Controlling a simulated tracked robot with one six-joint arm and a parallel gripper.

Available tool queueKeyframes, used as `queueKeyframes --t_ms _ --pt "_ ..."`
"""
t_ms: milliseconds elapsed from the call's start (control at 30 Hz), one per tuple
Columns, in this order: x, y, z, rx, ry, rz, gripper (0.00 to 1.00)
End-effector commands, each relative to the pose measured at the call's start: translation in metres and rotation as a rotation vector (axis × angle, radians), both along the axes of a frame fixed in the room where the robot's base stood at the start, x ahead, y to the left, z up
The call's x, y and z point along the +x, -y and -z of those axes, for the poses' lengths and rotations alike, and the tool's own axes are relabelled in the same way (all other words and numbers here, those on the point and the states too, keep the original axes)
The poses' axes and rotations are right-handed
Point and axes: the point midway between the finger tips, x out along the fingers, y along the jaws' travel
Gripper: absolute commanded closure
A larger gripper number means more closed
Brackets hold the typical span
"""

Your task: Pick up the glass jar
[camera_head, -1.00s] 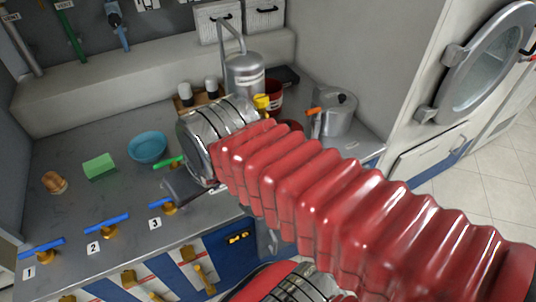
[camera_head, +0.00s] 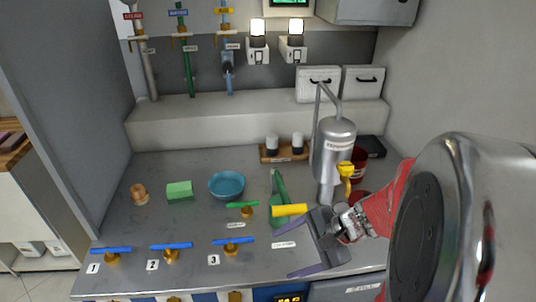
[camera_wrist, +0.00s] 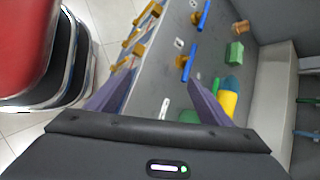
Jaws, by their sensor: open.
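I cannot make out a clear glass jar in either view. Two small containers with pale tops, one (camera_head: 272,145) and another (camera_head: 297,143), stand in a wooden holder at the back of the counter; I cannot tell whether they are glass. My gripper (camera_head: 284,246) is open over the front right of the counter, in front of and apart from those containers.
On the grey counter (camera_head: 185,225) are a blue bowl (camera_head: 227,185), a green block (camera_head: 179,191), a brown item (camera_head: 139,194) and several valve handles. A yellow-and-green item (camera_head: 289,210) lies beside my gripper. A metal cylinder (camera_head: 334,150) rises behind it.

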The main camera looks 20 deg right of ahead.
Motion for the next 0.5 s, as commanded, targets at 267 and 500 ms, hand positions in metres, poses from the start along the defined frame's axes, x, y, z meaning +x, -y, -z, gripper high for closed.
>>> queueKeyframes --t_ms 267,500 --pt "0.013 0.061 0.026 0.288 -0.018 0.432 0.26" --pt "0.017 0.13 0.049 0.54 0.015 0.839 0.26"
